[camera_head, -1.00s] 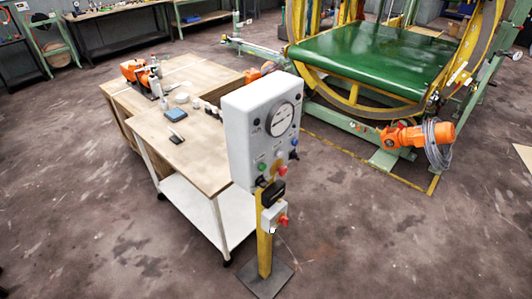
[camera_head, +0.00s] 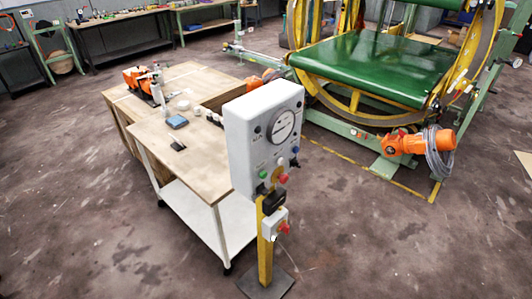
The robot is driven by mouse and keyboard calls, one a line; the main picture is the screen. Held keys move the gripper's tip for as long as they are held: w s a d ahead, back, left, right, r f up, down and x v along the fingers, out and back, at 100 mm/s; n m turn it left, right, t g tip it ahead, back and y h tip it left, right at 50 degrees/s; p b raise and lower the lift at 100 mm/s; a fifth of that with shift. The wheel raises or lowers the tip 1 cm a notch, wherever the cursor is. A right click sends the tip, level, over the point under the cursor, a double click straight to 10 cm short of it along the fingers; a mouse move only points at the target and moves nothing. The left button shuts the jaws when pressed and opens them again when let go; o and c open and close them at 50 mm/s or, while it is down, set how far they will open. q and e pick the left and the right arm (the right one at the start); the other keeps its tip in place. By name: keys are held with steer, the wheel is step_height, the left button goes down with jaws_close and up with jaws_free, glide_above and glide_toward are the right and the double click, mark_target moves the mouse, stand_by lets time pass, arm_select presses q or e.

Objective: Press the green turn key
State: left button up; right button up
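A white control box (camera_head: 240,150) stands on a yellow post (camera_head: 265,255) in the middle of the view. Its front faces right and carries a round dial (camera_head: 284,125). A small green control (camera_head: 262,174) sits low on the left of that front; it is too small to tell whether it is a turn key or a button. A red knob (camera_head: 283,178) is beside it to the right. A smaller box with a red switch (camera_head: 284,228) hangs lower on the post. Neither of my grippers is in view.
A wheeled wooden table (camera_head: 195,160) stands just behind the box on the left. The ring machine with a green belt (camera_head: 375,72) and an orange motor (camera_head: 405,143) is at the back right. The floor (camera_head: 400,250) in front and to the right is clear.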

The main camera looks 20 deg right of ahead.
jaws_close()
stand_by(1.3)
